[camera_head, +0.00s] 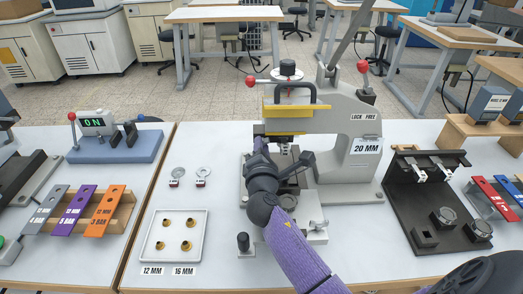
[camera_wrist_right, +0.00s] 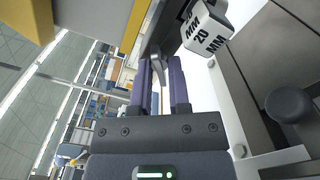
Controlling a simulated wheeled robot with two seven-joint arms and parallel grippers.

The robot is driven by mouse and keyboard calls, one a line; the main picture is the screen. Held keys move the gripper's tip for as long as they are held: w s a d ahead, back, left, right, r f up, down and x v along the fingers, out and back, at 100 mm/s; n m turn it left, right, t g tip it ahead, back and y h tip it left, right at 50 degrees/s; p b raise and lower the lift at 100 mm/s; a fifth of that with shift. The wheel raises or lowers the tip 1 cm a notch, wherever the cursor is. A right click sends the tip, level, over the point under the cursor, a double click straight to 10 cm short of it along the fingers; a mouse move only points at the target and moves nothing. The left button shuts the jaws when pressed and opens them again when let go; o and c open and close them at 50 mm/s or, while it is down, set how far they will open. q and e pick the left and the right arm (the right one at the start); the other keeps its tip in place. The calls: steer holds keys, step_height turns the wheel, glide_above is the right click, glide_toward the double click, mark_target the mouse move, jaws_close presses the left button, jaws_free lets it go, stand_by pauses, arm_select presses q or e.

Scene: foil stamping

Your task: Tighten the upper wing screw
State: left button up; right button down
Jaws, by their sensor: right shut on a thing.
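The grey press (camera_head: 345,115) stands in the middle of the table, with a yellow block (camera_head: 292,107) on its head. My right gripper (camera_head: 262,147) reaches up to the left front of the press head, just below the yellow block. In the right wrist view its purple fingers are closed on a small grey metal piece (camera_wrist_right: 159,56), which I take to be the upper wing screw. In the head view my gripper hides that screw. How far the screw is turned cannot be told. My left gripper is not in view.
A white tray (camera_head: 152,251) with several brass pieces lies at left, beside two small ring-shaped parts (camera_head: 203,173). A black fixture (camera_head: 425,205) stands at right. A "20 MM" tag (camera_head: 366,149) is on the press body.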

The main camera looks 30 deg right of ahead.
steer(key=m, duration=0.3)
steer(key=shift+m+b, duration=0.4)
stand_by(0.3)
stand_by(0.3)
stand_by(0.4)
steer(key=c, duration=0.6)
jaws_free()
steer(key=v, duration=1)
steer(key=shift+p, duration=0.4)
